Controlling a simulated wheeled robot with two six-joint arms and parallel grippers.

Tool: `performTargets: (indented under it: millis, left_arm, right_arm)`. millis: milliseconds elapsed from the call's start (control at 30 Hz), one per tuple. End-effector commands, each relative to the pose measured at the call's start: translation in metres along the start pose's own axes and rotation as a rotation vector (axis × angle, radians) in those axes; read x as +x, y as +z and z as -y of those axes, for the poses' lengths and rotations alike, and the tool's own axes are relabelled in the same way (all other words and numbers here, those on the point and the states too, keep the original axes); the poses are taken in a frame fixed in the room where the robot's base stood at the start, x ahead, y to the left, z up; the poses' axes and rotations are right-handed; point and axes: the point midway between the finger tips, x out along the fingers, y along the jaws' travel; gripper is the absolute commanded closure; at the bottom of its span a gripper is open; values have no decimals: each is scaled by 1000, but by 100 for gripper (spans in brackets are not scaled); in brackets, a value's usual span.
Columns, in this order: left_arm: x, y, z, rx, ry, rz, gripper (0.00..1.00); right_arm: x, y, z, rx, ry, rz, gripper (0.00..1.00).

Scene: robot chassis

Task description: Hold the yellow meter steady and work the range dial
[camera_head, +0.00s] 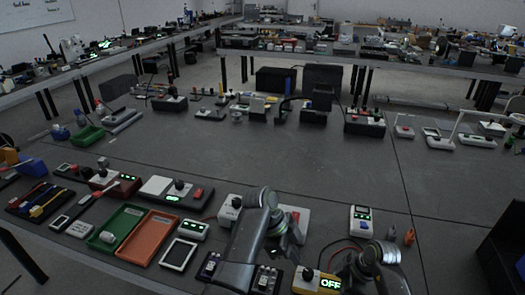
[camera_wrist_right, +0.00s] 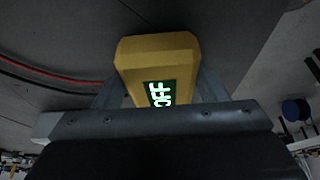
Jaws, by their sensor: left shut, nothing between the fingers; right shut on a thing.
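The yellow meter (camera_head: 318,287) is at the bottom of the head view, partly hidden by my right arm. Its lit green display (camera_head: 330,284) reads OFF. The black range dial (camera_head: 307,274) is on its left part. My left gripper (camera_head: 292,250) is shut and empty, just above and left of the dial; I cannot tell if it touches it. In the right wrist view, my right gripper (camera_wrist_right: 158,88) is shut on the yellow meter (camera_wrist_right: 157,52), with a finger along each side. The OFF display shows there too; the dial does not.
A white meter-like device (camera_head: 361,220) stands beyond the yellow one, with red and black leads near it. A dark socket panel (camera_head: 238,285) lies left of it. Orange (camera_head: 147,238) and green (camera_head: 117,226) trays lie further left.

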Motion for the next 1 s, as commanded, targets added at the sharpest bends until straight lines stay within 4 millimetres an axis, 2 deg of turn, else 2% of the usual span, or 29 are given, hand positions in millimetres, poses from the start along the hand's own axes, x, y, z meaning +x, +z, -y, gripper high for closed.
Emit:
performTargets:
  millis: [333, 367, 500, 567, 867, 1000]
  left_arm:
    - [-2, -1, 0, 0, 0, 0, 100]
    - [-2, -1, 0, 0, 0, 0, 100]
    - [-2, -1, 0, 0, 0, 0, 100]
    - [-1, -1, 0, 0, 0, 0, 100]
    - [-1, -1, 0, 0, 0, 0, 100]
    - [-1, -1, 0, 0, 0, 0, 100]
  right_arm:
    - [0, 0, 0, 0, 1, 0, 64]
    - [0, 0, 0, 0, 1, 0, 33]
    - [0, 0, 0, 0, 1, 0, 15]
    - [0, 0, 0, 0, 1, 0, 9]
    - [-2, 0, 0, 0, 1, 0, 9]
    - [-17, 1, -2, 0, 4, 2, 9]
